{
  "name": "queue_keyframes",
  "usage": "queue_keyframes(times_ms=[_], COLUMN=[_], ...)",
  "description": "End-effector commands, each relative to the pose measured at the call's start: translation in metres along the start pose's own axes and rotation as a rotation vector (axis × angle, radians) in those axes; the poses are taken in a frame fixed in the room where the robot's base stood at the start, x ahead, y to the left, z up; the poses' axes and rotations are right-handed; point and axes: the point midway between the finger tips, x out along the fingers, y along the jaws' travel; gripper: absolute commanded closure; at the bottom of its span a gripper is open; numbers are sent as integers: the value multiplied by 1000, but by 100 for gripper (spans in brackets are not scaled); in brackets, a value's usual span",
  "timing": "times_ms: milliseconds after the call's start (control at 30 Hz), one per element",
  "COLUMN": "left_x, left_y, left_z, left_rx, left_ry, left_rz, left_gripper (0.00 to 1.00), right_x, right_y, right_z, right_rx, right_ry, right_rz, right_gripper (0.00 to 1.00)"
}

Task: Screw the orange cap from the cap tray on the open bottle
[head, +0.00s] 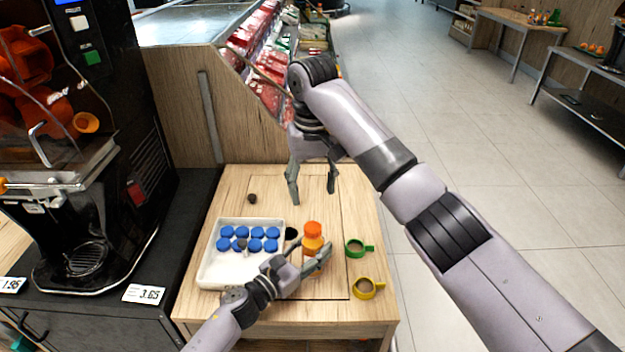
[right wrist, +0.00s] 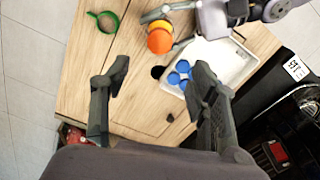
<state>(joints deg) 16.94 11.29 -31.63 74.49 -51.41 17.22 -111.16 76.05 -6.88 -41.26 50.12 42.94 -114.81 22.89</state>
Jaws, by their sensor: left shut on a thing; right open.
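An orange cap (head: 312,228) sits on top of the upright juice bottle (head: 313,244) on the wooden table. I cannot tell how tightly it is seated. My left gripper (head: 316,262) is shut around the bottle below the cap and hides its lower part. My right gripper (head: 313,192) is open and empty, behind and above the bottle. In the right wrist view the orange cap (right wrist: 159,41) lies beyond the open fingers (right wrist: 161,75). The white cap tray (head: 207,277) stands left of the bottle, holding several blue caps (head: 257,245); no orange cap shows in it.
A green ring with a handle (head: 356,248) and a yellow one (head: 367,289) lie right of the bottle. A dark round spot (head: 291,233) and a small dark piece (head: 252,198) are on the table. The orange juicer (head: 75,150) stands left. The table's back right is clear.

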Motion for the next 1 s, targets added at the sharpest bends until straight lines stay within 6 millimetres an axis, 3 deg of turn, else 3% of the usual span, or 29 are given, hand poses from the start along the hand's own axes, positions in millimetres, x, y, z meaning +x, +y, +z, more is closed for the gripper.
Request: queue_keyframes(times_ms=[133, 433, 467, 800, 1000], left_x=[0, 0, 0, 0, 0], left_y=[0, 0, 0, 0, 0], left_z=[0, 0, 0, 0, 0], left_rx=[0, 0, 0, 0, 0], left_ry=[0, 0, 0, 0, 0], left_rz=[0, 0, 0, 0, 0], left_gripper=[100, 100, 55, 32, 32], right_x=[-12, -14, -14, -14, -14], right_y=[0, 0, 0, 0, 0], right_z=[0, 0, 0, 0, 0], right_rx=[2, 1, 1, 1, 1], right_ry=[-1, -2, -2, -2, -2], right_rz=[2, 0, 0, 0, 0], right_gripper=[45, 45, 45, 45, 45])
